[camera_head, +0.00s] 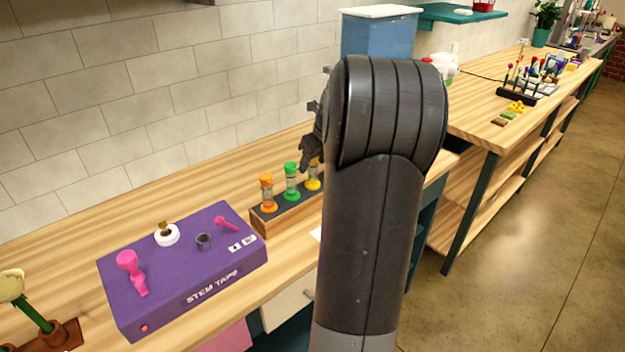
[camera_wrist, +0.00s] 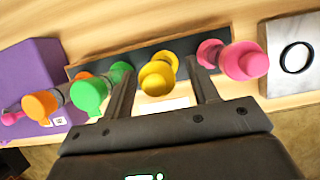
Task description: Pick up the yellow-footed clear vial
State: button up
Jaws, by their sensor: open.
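The yellow-footed vial (camera_wrist: 158,76) stands in a dark-topped wooden rack, its yellow cap seen from above in the wrist view. In the head view the vial (camera_head: 313,183) is partly hidden by my arm. My gripper (camera_wrist: 161,70) is open, with one finger on each side of the yellow vial; I see gaps between the fingers and it. The green vial (camera_wrist: 90,94) is just left of the left finger, and the pink vial (camera_wrist: 240,60) just right of the right finger. My gripper (camera_head: 311,160) also shows above the rack in the head view.
The orange vial (camera_head: 267,193) stands at the left end of the rack (camera_head: 291,214). A purple stem tape box (camera_head: 185,268) is on the bench to the left. A pale tile with a black ring (camera_wrist: 296,57) lies right of the rack. A blue bin (camera_head: 378,37) stands behind my arm.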

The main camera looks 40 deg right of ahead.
jog(key=shift+x, duration=0.95)
jog(key=shift+c, duration=0.2)
grip_shut()
jog(key=shift+r, duration=0.1)
